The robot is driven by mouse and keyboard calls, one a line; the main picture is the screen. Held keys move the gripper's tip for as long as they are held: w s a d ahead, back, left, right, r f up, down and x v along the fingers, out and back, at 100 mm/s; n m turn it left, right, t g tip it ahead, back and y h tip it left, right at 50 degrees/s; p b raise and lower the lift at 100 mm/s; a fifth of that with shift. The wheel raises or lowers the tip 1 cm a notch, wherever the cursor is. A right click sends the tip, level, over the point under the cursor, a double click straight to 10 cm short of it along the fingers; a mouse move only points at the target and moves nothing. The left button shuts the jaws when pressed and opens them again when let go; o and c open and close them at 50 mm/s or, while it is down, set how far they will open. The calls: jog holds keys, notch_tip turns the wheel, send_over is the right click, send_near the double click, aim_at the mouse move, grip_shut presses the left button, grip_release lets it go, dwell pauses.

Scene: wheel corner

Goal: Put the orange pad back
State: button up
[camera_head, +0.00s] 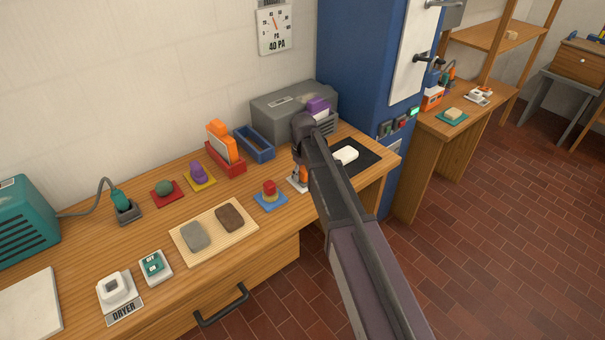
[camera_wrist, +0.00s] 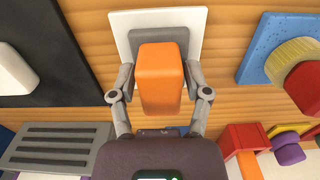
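An orange pad (camera_wrist: 160,75) stands upright on a grey base on a white plate (camera_wrist: 124,22). In the head view the orange pad (camera_head: 303,173) shows only in part, beneath my gripper (camera_head: 299,160), on the white plate (camera_head: 293,184). In the wrist view my gripper (camera_wrist: 160,76) has one finger on each side of the pad. Narrow gaps seem to separate the fingers from it, and they look open. The far faces of the pad are hidden.
An empty blue tray (camera_head: 254,143) stands right of the red holder. A blue plate (camera_head: 271,201) with a red-topped knob is left of my gripper. A black mat (camera_head: 366,154) with a white block lies to its right. A grey box (camera_head: 285,112) stands behind.

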aim_at(303, 168)
dwell(0.5)
notch_tip(303, 168, up, 14)
jog(key=p, duration=1.3)
jog(key=shift+p, duration=0.4)
jog(key=shift+a, duration=0.1)
jog(key=s+d+m, duration=0.3)
jog(key=s+d, duration=0.5)
jog(key=s, duration=0.2)
jog(key=s+d+m, duration=0.4)
jog(key=s+d, duration=0.4)
jog(key=s, duration=0.3)
jog(key=shift+s+d+m, duration=0.15)
jog(key=shift+d+m, duration=0.1)
jog(key=shift+m, duration=0.05)
